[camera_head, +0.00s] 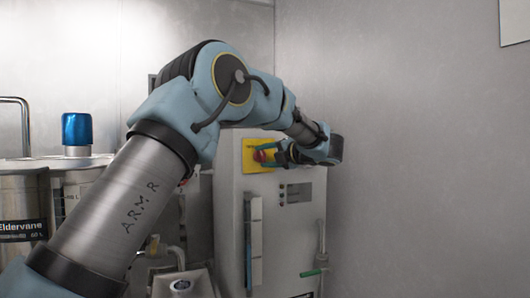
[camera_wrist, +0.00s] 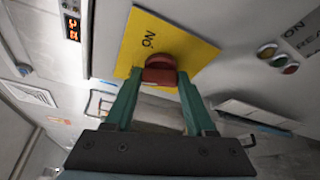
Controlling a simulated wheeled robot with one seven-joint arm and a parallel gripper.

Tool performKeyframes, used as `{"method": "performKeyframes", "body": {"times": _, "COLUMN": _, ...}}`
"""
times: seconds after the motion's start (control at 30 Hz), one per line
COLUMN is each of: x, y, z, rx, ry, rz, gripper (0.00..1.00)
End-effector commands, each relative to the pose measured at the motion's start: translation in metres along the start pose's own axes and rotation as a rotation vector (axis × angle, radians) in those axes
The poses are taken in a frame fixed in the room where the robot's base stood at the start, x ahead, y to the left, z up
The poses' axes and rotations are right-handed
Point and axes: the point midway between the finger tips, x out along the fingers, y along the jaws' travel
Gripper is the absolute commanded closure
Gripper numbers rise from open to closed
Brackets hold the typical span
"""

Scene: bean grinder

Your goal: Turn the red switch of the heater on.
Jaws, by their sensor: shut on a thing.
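The red switch (camera_head: 262,156) sits on a yellow plate (camera_head: 249,166) on the upper front of the light grey heater cabinet (camera_head: 283,244). In the wrist view the red switch (camera_wrist: 160,70) is between the tips of my gripper (camera_wrist: 160,84), on the yellow plate (camera_wrist: 193,57). The two green fingers are shut on the switch, one on each side. In the head view my gripper (camera_head: 271,153) reaches the switch from the right, and my wrist hides part of the plate. The plate looks tilted in the wrist view and carries a short dark marking.
Small lights and a display (camera_head: 296,192) are below the plate on the cabinet front. A pipe with a green handle (camera_head: 312,272) runs down its right side. A metal tank (camera_head: 22,205) and a blue-capped vessel (camera_head: 77,132) stand at left. A bare wall is close at right.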

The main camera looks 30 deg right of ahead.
Motion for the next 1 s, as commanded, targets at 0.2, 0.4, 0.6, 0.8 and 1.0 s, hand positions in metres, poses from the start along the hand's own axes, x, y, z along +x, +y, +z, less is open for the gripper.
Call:
{"method": "performKeyframes", "body": {"times": 0.2, "x": -0.0007, "y": -0.0013, "z": 0.0004, "rx": 0.192, "ry": 0.0, "rz": 0.078, "gripper": 1.0}}
{"method": "performKeyframes", "body": {"times": 0.4, "x": -0.0007, "y": -0.0037, "z": -0.0002, "rx": 0.369, "ry": -0.001, "rz": 0.151, "gripper": 1.0}}
{"method": "performKeyframes", "body": {"times": 0.6, "x": -0.0002, "y": -0.0049, "z": -0.001, "rx": 0.543, "ry": -0.002, "rz": 0.224, "gripper": 1.0}}
{"method": "performKeyframes", "body": {"times": 0.8, "x": 0.0, "y": -0.0061, "z": -0.0019, "rx": 0.714, "ry": -0.001, "rz": 0.295, "gripper": 1.0}}
{"method": "performKeyframes", "body": {"times": 1.0, "x": 0.0001, "y": -0.007, "z": -0.0025, "rx": 0.865, "ry": -0.002, "rz": 0.357, "gripper": 1.0}}
